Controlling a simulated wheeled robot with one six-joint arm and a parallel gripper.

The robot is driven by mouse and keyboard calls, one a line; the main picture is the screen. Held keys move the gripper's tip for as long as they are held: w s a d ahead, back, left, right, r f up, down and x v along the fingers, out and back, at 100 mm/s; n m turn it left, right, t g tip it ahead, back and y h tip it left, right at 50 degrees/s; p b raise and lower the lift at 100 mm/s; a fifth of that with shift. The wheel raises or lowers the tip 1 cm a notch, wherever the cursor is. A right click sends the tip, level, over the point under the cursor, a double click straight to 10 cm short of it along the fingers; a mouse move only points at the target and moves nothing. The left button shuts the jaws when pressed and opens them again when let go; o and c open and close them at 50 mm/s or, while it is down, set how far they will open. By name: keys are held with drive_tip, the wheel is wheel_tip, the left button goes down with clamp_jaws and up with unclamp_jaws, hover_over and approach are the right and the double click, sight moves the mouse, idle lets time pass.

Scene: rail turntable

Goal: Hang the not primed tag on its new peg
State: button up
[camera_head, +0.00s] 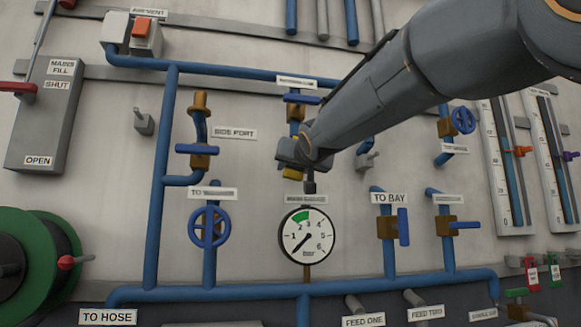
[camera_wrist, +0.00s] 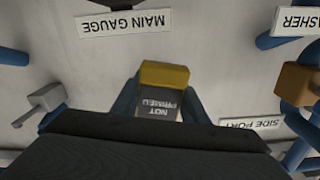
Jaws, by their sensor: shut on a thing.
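The not primed tag (camera_wrist: 158,102) is a dark grey plate with pale lettering and a yellow block at one end. In the wrist view it is at the middle, just beyond the dark body of my gripper, and its lettering is upside down. In the head view my gripper (camera_head: 301,168) is shut on the tag, in front of the panel above the pressure gauge (camera_head: 306,236). A yellow part shows below it. A grey peg (camera_head: 367,157) is to the right of my gripper, and another grey peg (camera_head: 143,122) is at the far left. Both look bare. The fingertips are mostly hidden.
Blue pipes and valves surround the gripper, including the side port valve (camera_head: 197,149) at left and the bay valve (camera_head: 392,227) below right. A main gauge label (camera_wrist: 125,21) shows in the wrist view. My arm hides the panel's upper right.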

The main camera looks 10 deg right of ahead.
drive_tip(key=shift+w+f, duration=0.25)
drive_tip(key=shift+w, duration=1)
drive_tip(key=shift+w+f, duration=0.25)
drive_tip(key=shift+w, duration=1)
drive_tip(key=shift+b, duration=0.3)
drive_tip(key=o, duration=1.1)
drive_tip(key=shift+s+b, duration=0.8)
drive_tip(key=shift+s, duration=3.1)
